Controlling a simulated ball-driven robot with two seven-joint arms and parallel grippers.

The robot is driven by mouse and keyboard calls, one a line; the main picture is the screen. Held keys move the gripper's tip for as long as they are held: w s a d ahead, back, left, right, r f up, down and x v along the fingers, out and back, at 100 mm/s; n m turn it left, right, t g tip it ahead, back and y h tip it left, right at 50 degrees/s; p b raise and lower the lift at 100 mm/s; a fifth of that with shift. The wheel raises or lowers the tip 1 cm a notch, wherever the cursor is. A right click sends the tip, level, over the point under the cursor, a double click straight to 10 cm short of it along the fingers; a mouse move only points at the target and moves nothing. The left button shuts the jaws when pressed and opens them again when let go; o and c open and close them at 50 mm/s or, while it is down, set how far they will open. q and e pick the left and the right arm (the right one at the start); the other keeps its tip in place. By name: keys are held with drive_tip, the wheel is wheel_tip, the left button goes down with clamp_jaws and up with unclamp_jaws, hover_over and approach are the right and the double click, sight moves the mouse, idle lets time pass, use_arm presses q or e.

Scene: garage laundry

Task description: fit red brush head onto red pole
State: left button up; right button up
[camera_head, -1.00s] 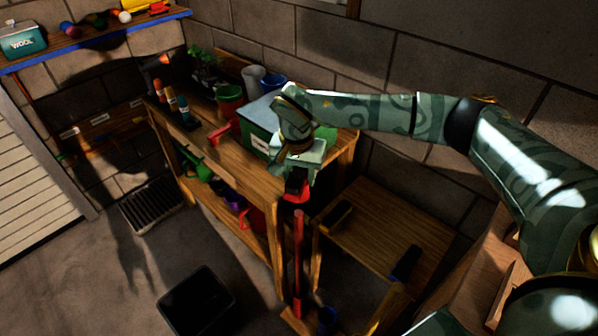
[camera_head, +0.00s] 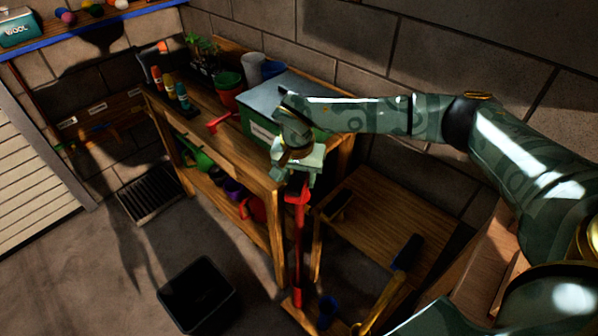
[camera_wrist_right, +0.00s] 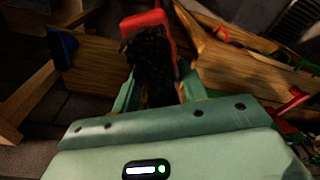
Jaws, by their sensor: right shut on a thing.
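The red brush head (camera_head: 297,193) is held at the tips of my right gripper (camera_head: 298,174), beside the bench's front right corner. In the right wrist view, its red body (camera_wrist_right: 146,22) and dark bristles (camera_wrist_right: 153,58) sit between the two fingers of the gripper (camera_wrist_right: 160,82). The red pole (camera_head: 298,245) stands upright directly below the brush head. Its top meets or lies behind the head's lower end in the head view; I cannot tell whether it is inside the socket. The pole is not clearly visible in the wrist view. My left gripper is out of view.
A wooden bench (camera_head: 225,137) with a green box (camera_head: 262,122) and several pots stands left of the gripper. A wooden rack (camera_head: 385,225) holding dark-blue-ended tools (camera_head: 407,252) stands right of the pole. A black bin (camera_head: 198,295) is on the floor. A blue cup (camera_head: 327,310) is near the pole's foot.

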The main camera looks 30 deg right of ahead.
drive_tip(key=shift+f+b, duration=0.6)
drive_tip(key=shift+f, duration=1.25)
drive_tip(key=shift+f+b, duration=0.55)
drive_tip(key=shift+f, duration=1)
drive_tip(key=o, duration=1.1)
drive_tip(key=shift+r, duration=0.15)
drive_tip(key=r+p, duration=0.1)
drive_tip(key=r, duration=0.4)
drive_tip(key=s+a+r+p, duration=0.1)
drive_tip(key=r, duration=0.4)
drive_tip(key=r+p, duration=0.2)
drive_tip(key=r, duration=0.4)
drive_tip(key=shift+s+a, duration=0.15)
drive_tip(key=shift+s, duration=0.1)
